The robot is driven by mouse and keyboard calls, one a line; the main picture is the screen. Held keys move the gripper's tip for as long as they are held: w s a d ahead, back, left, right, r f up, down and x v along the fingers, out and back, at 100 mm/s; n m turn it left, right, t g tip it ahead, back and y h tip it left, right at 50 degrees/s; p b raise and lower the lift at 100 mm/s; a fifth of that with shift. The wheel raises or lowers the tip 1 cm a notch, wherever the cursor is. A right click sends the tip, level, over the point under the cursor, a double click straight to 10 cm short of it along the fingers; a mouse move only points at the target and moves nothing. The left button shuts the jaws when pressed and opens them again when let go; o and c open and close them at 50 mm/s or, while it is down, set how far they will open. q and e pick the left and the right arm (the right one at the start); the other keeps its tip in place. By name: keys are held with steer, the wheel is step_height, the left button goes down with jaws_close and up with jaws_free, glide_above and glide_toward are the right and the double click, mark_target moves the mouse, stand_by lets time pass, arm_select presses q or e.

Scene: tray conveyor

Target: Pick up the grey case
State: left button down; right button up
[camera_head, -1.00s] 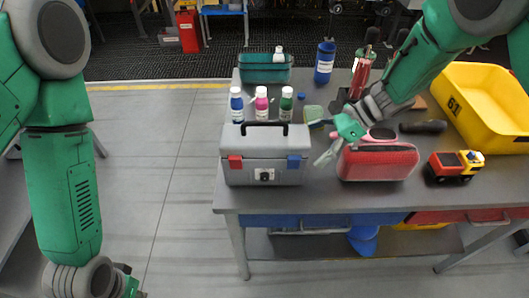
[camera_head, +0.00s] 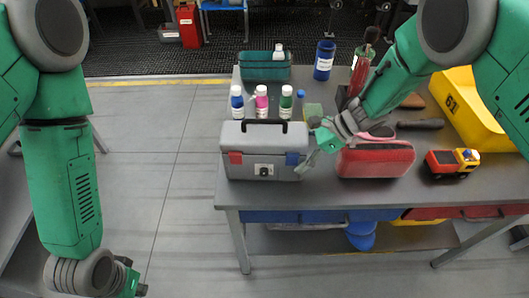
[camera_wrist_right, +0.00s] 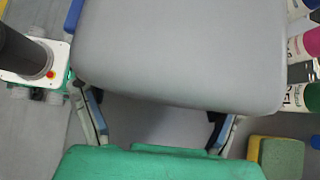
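The grey case (camera_head: 265,172) stands upright on the near left of the table, with a black handle on top and one red and one blue latch. My right gripper (camera_head: 312,150) is at the case's right end in the head view. In the right wrist view its two fingers (camera_wrist_right: 157,118) are apart, with the grey case (camera_wrist_right: 180,50) large just ahead of them. Contact with the case cannot be told. My left gripper (camera_head: 138,285) hangs low at the left, away from the table, and its fingers are too small to read.
Three bottles (camera_head: 262,102) stand behind the case. A green bin (camera_head: 265,72), a blue can (camera_head: 324,62), a toy truck (camera_head: 452,162) and a yellow crate (camera_head: 462,112) are also on the table. The left floor is clear.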

mark_target(294, 135)
steer(key=shift+w+r, duration=0.1)
steer(key=shift+r, duration=0.1)
steer(key=shift+r, duration=0.35)
steer(key=shift+c, duration=0.2)
step_height(294, 135, up, 9)
steer(key=shift+b, duration=0.9)
steer(key=shift+s, duration=0.65)
steer(key=shift+f, duration=0.1)
